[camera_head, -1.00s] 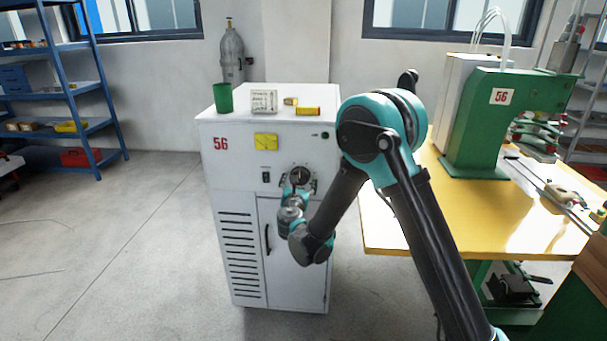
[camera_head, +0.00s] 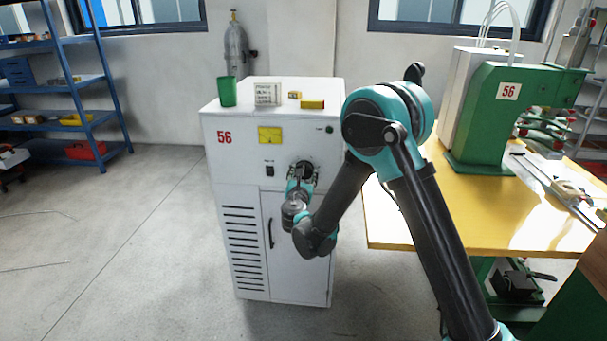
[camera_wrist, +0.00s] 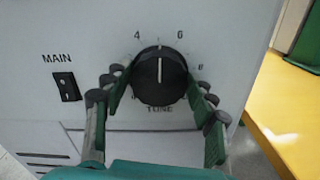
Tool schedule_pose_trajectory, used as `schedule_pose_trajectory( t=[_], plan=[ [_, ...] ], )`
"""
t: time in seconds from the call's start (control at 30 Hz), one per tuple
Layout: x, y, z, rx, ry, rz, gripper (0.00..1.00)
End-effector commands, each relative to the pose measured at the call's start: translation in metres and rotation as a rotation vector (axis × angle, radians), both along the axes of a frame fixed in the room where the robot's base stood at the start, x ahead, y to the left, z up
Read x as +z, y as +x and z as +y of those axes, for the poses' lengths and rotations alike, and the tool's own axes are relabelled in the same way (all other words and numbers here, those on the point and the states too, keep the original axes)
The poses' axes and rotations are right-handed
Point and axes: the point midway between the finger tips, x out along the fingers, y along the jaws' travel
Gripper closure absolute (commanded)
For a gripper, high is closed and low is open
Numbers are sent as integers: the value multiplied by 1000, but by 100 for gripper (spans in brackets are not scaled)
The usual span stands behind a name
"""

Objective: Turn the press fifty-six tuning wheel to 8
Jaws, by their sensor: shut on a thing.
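The black tuning wheel (camera_wrist: 159,75), marked TUNE, sits on the white cabinet (camera_head: 225,185) numbered 56. Its white pointer line stands nearly straight up, between the printed 4 and 6. The 8 (camera_wrist: 200,68) is to the right of the wheel. My gripper (camera_wrist: 161,95) is shut on the wheel, one finger at its left side and one at its right. In the head view the wheel (camera_head: 307,170) is partly hidden by my gripper (camera_head: 303,180).
A MAIN switch (camera_wrist: 67,87) is left of the wheel. A yellow meter (camera_head: 269,135) is above. A green cup (camera_head: 227,91), a card (camera_head: 268,94) and small boxes stand on the cabinet. The yellow table (camera_head: 400,230) with the green press (camera_head: 500,115) is close on the right.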

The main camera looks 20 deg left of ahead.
Motion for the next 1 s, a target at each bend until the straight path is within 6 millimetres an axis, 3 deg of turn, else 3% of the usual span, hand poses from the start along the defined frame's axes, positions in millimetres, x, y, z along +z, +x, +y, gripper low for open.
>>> schedule_pose_trajectory(
  t=[0.27,1.0],
  plan=[
    [0,0,-1,0,154,37,72],
    [-2,0,-3,-1,830,200,72]
  ],
)
